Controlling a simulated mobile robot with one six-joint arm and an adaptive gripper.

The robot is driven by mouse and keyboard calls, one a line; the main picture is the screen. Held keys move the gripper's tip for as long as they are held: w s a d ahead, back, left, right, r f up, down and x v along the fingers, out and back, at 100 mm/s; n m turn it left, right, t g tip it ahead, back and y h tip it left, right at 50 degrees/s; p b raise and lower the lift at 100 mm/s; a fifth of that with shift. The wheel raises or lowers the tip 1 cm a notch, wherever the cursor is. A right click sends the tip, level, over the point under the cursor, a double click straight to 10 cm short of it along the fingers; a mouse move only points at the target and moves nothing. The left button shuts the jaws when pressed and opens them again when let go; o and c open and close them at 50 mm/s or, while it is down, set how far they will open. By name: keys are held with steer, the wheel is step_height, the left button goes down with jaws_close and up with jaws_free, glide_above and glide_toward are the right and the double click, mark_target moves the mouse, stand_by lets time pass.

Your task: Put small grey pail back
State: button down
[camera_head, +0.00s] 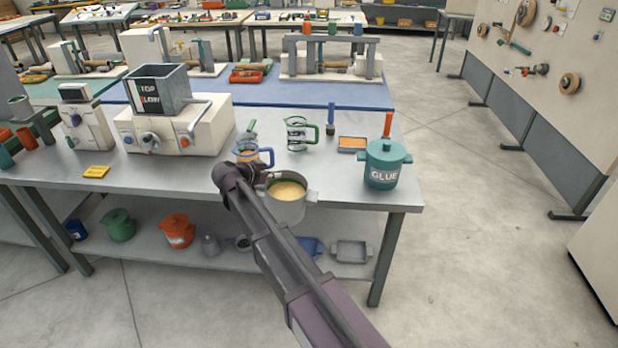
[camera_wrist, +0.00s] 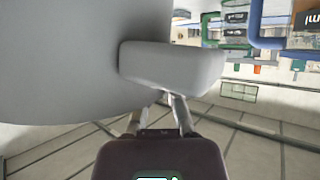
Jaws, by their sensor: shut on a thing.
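The small grey pail (camera_head: 286,209) holds something pale yellow and looks upright at the table's front edge. Its base overlaps the edge, and I cannot tell whether it touches the tabletop. My gripper (camera_head: 262,174) is at the pail's left side, shut on its side lug. In the wrist view the pail's grey wall (camera_wrist: 60,70) fills the upper left. The blocky lug (camera_wrist: 175,66) sits right above the fingertips of my gripper (camera_wrist: 170,98). The fingertips are partly hidden by the lug.
A teal glue pot (camera_head: 384,166) stands to the right on the grey table (camera_head: 345,195). Measuring jugs with blue (camera_head: 253,153) and green (camera_head: 300,134) handles stand behind the pail. A machine with a hopper (camera_head: 160,92) is at left. The shelf below holds several pots and trays.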

steer(key=shift+s+a, duration=0.2)
steer(key=shift+a, duration=0.05)
stand_by(0.3)
